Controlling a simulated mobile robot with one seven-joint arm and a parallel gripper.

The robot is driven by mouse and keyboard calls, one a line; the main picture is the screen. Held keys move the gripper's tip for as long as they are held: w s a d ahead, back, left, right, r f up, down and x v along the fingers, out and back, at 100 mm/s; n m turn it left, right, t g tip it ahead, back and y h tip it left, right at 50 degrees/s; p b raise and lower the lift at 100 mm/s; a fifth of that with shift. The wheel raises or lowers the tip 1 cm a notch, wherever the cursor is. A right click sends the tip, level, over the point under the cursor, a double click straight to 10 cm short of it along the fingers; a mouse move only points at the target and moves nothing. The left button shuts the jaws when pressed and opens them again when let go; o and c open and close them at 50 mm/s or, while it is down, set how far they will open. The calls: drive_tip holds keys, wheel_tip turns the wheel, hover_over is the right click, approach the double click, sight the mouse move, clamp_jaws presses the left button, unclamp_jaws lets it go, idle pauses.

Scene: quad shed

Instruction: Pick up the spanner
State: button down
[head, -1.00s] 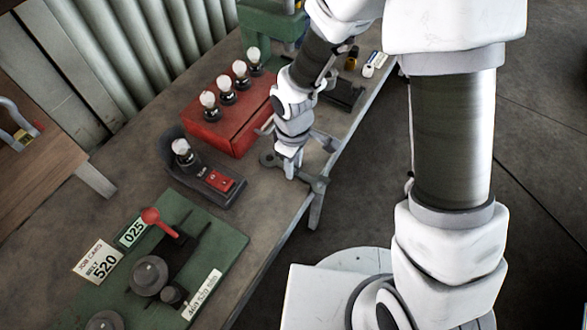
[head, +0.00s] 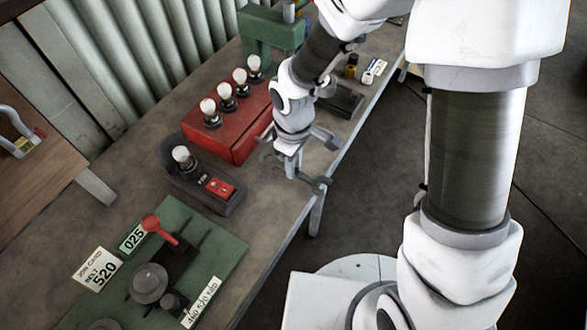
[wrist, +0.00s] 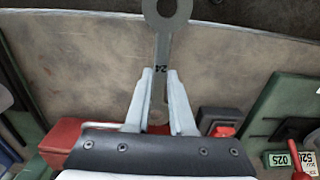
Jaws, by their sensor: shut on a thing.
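The grey spanner (head: 318,185) is at the bench's right edge, beside the red box, with one ring end pointing out toward the edge. My gripper (head: 290,168) comes down on it from above and is shut across its shank.
A red box (head: 228,135) with several bulbs stands left of my gripper. A black holder with a bulb and red switch (head: 218,187) is nearer. A green board (head: 215,250) with a red lever lies in front. A green machine (head: 270,35) stands behind.

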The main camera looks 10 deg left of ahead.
drive_tip(key=s+d+r+p, duration=0.1)
drive_tip(key=s+d+r, duration=0.3)
drive_tip(key=d+r, duration=0.3)
drive_tip(key=d, duration=0.3)
drive_tip(key=shift+s+d+r, duration=0.3)
drive_tip(key=shift+d+r, duration=0.1)
wheel_tip(320, 180, up, 6)
drive_tip(key=p, duration=0.6)
